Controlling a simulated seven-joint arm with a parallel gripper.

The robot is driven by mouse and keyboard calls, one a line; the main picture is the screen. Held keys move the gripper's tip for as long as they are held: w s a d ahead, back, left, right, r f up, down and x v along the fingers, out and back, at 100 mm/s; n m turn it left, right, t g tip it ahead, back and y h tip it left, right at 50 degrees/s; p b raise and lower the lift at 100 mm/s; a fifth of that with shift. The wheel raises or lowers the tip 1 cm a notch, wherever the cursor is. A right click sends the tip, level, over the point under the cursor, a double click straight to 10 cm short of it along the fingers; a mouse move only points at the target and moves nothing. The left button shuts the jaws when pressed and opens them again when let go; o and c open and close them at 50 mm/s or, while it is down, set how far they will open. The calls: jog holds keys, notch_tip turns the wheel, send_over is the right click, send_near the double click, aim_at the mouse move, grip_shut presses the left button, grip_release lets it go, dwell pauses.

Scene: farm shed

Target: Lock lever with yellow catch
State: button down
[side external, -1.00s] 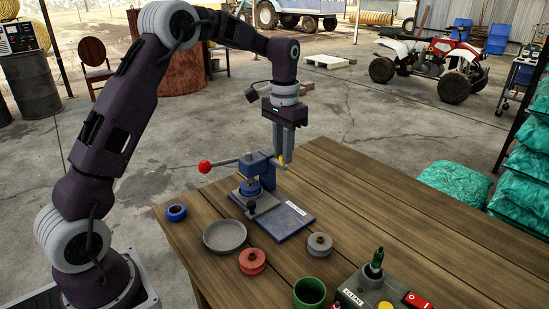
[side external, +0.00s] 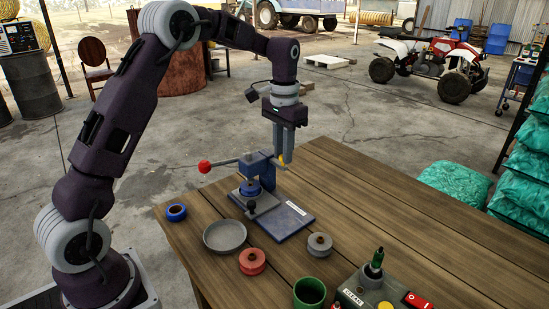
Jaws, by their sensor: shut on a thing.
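The blue press (side external: 266,171) stands upright on its plate (side external: 293,222) near the table's far left edge. Its lever (side external: 228,161) sticks out to the left, close to level, and ends in a red ball knob (side external: 205,167). The small yellow catch (side external: 281,159) sits at the right of the press head. My gripper (side external: 284,153) points straight down, with its fingers together at the catch and shut on it. The fingers hide part of the catch, so how it sits against the lever is unclear.
On the wooden table (side external: 385,205) are a blue ring (side external: 176,212), a grey dish (side external: 225,236), a red spool (side external: 252,261), a grey spool (side external: 319,245), a green cup (side external: 309,293) and a control box (side external: 358,287). The table right of the press is clear.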

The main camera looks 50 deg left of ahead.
aim_at(275, 160)
jog(key=shift+a, duration=1.5)
jog(key=shift+c, duration=1)
grip_release()
notch_tip(275, 160, up, 8)
